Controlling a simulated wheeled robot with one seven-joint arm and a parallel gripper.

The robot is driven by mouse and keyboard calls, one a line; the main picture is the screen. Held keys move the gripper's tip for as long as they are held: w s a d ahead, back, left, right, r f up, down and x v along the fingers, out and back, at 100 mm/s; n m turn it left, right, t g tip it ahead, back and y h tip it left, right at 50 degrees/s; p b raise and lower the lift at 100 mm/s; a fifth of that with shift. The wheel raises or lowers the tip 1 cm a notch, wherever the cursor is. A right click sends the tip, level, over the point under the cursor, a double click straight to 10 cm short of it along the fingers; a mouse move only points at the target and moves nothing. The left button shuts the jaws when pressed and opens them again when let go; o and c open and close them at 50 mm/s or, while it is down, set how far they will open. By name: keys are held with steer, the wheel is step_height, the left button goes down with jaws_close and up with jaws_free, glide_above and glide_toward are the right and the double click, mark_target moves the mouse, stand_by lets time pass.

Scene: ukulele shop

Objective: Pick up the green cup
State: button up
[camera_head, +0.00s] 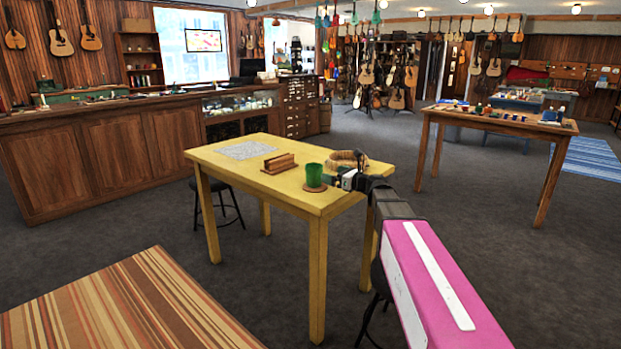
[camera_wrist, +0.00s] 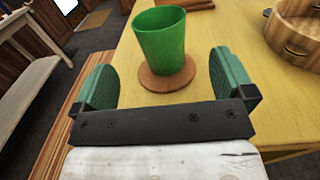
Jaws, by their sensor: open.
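The green cup (camera_head: 314,175) stands upright on a round brown coaster (camera_head: 314,188) near the front right of the yellow table (camera_head: 232,159). In the wrist view the cup (camera_wrist: 161,40) stands on the coaster (camera_wrist: 150,82), ahead of my gripper. My gripper (camera_wrist: 166,82) is open, with its green finger pads apart to the left and right and nothing between them. The cup lies just beyond the fingertips, roughly centred between them. In the head view my gripper (camera_head: 338,181) is just right of the cup.
A wooden holder (camera_head: 279,163) stands left of the cup. A grey sheet (camera_head: 247,150) lies at the table's far left. Stools stand by the table.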

mark_target(307, 166)
steer(key=x, duration=1)
steer(key=shift+r, duration=0.1)
steer(key=c, duration=0.9)
